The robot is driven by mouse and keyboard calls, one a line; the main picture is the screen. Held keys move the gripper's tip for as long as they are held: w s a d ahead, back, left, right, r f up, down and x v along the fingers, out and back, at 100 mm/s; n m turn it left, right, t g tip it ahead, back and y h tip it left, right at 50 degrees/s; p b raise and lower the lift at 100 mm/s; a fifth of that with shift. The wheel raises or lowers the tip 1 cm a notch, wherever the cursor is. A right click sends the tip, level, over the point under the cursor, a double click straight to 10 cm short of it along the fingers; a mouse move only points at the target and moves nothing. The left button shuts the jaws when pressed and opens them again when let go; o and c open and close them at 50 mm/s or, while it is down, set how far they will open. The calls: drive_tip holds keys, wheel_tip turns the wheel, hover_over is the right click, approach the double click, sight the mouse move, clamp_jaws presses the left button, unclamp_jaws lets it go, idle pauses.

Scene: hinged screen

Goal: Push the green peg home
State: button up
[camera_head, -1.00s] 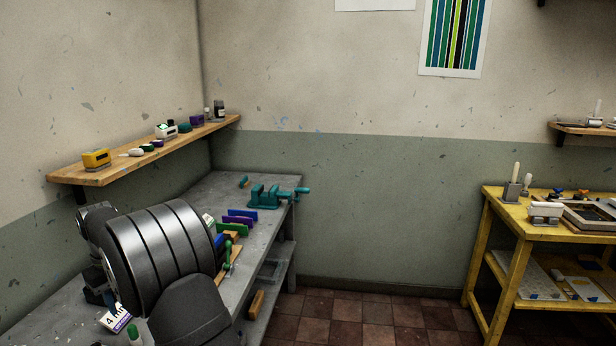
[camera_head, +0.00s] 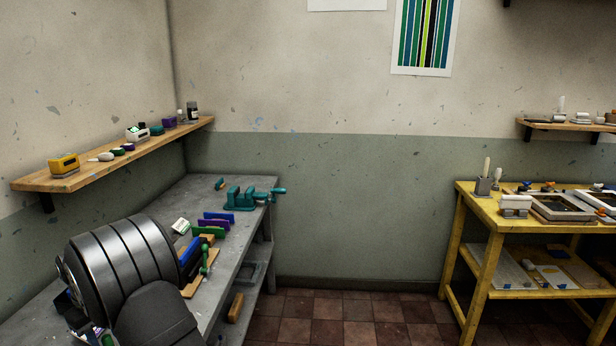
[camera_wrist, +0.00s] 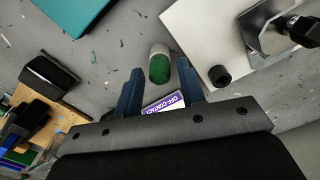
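In the wrist view, my gripper (camera_wrist: 162,82) shows two blue fingers set apart with nothing held between them. A small rounded green-and-white piece (camera_wrist: 159,66) lies on the grey bench just beyond the fingertips; I cannot tell whether it is the task's peg. In the head view, an upright green part (camera_head: 205,260) stands at the bench's front edge by a wooden base (camera_head: 193,286), beside a blue panel (camera_head: 190,250). I cannot tell how far any peg is inserted. My arm hides part of the bench and the gripper in the head view.
A purple-and-white card (camera_wrist: 163,103) lies between the fingers. A pale plate (camera_wrist: 205,40) and black knob (camera_wrist: 219,75) lie close on the right. Green, purple and blue panels (camera_head: 214,223) and a teal vise (camera_head: 240,198) stand farther back on the bench. A yellow table (camera_head: 480,205) stands right.

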drive_tip(key=shift+c, duration=0.5)
clamp_jaws()
drive_tip(key=shift+r, duration=0.1)
drive_tip(key=shift+r, duration=1.95)
